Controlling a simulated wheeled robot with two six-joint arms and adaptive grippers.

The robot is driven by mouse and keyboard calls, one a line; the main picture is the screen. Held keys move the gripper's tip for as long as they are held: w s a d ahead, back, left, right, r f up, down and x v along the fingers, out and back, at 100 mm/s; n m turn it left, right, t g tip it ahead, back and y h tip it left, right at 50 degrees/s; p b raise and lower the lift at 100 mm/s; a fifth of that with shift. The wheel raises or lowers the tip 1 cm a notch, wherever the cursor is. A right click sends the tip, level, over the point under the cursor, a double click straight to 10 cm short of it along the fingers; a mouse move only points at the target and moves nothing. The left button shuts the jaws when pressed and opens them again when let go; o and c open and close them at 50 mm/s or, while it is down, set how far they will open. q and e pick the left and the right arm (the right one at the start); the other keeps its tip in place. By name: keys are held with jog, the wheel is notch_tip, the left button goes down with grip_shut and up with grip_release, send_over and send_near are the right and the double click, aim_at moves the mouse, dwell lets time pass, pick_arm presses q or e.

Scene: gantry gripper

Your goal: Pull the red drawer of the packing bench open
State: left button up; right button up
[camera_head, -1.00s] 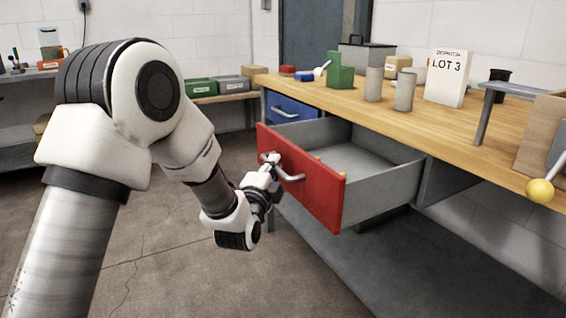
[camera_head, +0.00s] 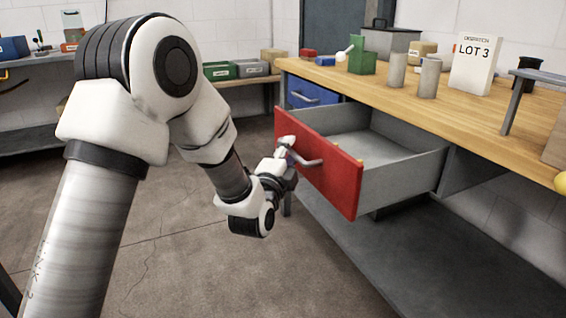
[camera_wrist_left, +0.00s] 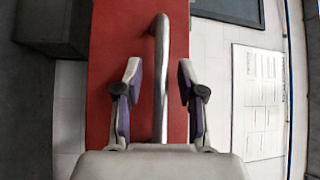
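The red drawer (camera_head: 335,180) of the packing bench stands well out from the bench, its grey inside (camera_head: 370,142) in view. Its silver bar handle (camera_head: 308,160) is on the red front. My left gripper (camera_head: 287,146) is at the near-left end of the handle. In the left wrist view, the handle (camera_wrist_left: 161,60) runs between the two spread fingers of my left gripper (camera_wrist_left: 158,85), with a gap on each side. The fingers are open and do not appear to touch it. My right gripper is not in view.
A blue drawer (camera_head: 313,93) sits shut beside the red one. A lower grey shelf (camera_head: 400,260) lies below. Floor at left is clear.

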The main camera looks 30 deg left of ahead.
pick_arm(q)
jog(key=s+d+f, duration=0.1)
jog(key=s, duration=1)
jog(key=shift+d+f, duration=0.25)
